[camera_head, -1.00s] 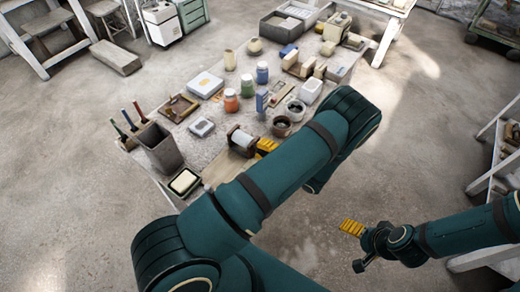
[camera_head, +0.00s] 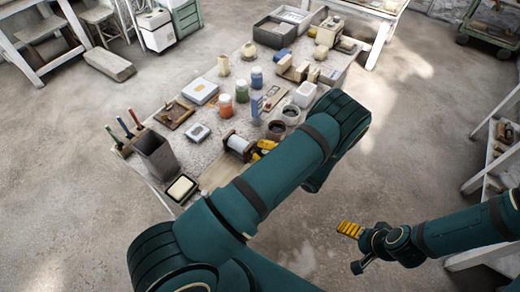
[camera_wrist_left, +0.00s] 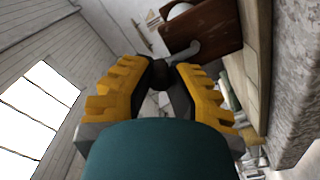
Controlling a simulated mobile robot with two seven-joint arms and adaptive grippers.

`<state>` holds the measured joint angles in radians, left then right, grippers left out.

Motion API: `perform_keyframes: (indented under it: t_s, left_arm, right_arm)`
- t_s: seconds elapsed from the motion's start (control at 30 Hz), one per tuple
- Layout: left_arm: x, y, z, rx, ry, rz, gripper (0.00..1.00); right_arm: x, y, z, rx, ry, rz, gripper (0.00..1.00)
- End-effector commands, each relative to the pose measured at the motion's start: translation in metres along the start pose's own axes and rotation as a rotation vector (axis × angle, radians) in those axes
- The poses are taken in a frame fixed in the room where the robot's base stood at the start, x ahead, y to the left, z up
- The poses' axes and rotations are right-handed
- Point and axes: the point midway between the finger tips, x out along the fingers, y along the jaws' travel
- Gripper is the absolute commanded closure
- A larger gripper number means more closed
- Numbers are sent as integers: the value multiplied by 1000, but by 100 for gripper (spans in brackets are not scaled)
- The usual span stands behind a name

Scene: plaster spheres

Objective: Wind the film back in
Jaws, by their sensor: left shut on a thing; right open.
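The film winder (camera_head: 238,145) stands near the front of the table, a white roll between brown end pieces. In the left wrist view its brown wooden side (camera_wrist_left: 222,30) shows at the upper right, with part of the white roll behind it and a grey crank arm (camera_wrist_left: 184,52) on it. My left gripper (camera_head: 262,150) is beside the winder's right end. In the wrist view its yellow fingers (camera_wrist_left: 160,72) are shut on the dark crank knob (camera_wrist_left: 159,66). Much of that hand is hidden by my arm in the head view. My right gripper (camera_head: 351,248) is open and empty over the floor, right of the table.
A grey square cup (camera_head: 155,155) and a shallow dish (camera_head: 182,188) stand left of the winder. Jars (camera_head: 227,105), dark bowls (camera_head: 276,130) and a small white device (camera_head: 198,132) stand close behind. The floor around my right gripper is clear.

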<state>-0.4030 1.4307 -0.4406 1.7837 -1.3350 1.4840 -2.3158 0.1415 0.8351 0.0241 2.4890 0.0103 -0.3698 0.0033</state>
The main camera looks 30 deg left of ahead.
Motion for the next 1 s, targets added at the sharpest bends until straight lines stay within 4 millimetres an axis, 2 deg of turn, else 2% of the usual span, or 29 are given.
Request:
perform_keyframes:
  t_s: [0.23,0.27,0.3,0.33,0.37,0.73,0.87,1.0]
  left_arm:
    - [0,0,2,-1,-6,-1,100]
    - [0,0,2,-1,-6,-1,76]
    - [0,0,2,-1,-6,-1,62]
    - [0,0,2,-1,-6,-1,52]
    - [0,0,2,-1,-5,-1,49]
    - [-5,0,1,-2,-4,0,49]
    - [-21,0,2,-2,-6,1,49]
    - [-49,0,1,-2,-7,1,49]
  right_arm:
    - [0,0,0,0,0,0,13]
    - [0,0,0,0,0,0,13]
    - [0,0,0,0,0,0,13]
    - [0,0,0,0,0,0,13]
    - [0,0,0,0,0,0,13]
    - [0,0,0,0,0,0,13]
    - [0,0,0,0,0,0,13]
    - [0,0,0,0,0,0,13]
